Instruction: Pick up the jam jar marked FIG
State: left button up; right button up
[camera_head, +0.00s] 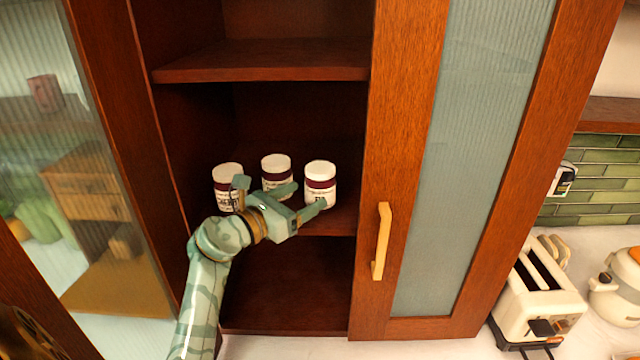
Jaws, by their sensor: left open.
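Three white-lidded jars with dark purple bands and pale labels stand upright on the middle cabinet shelf: a left jar (228,172), a middle jar (276,165) and a right jar (320,171). Their labels are too small or too covered for me to tell which one is marked FIG. My left gripper (310,195) is open, with its fingers pointing right in front of the right jar's lower part. I cannot tell whether they touch it. The gripper hides the lower parts of the left and middle jars. My right gripper is not in view.
An upper shelf (262,62) lies above the jars. A glass-panelled door with a yellow handle (382,241) is at the right, and another glass panel (85,190) is at the left. A toaster (541,290) stands on the counter at the lower right.

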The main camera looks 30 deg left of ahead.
aim_at(309, 193)
pick_arm(q)
jog(key=x, duration=0.4)
jog(key=shift+w+p, duration=0.15)
jog(key=shift+p, duration=0.15)
jog(key=c, duration=1.1)
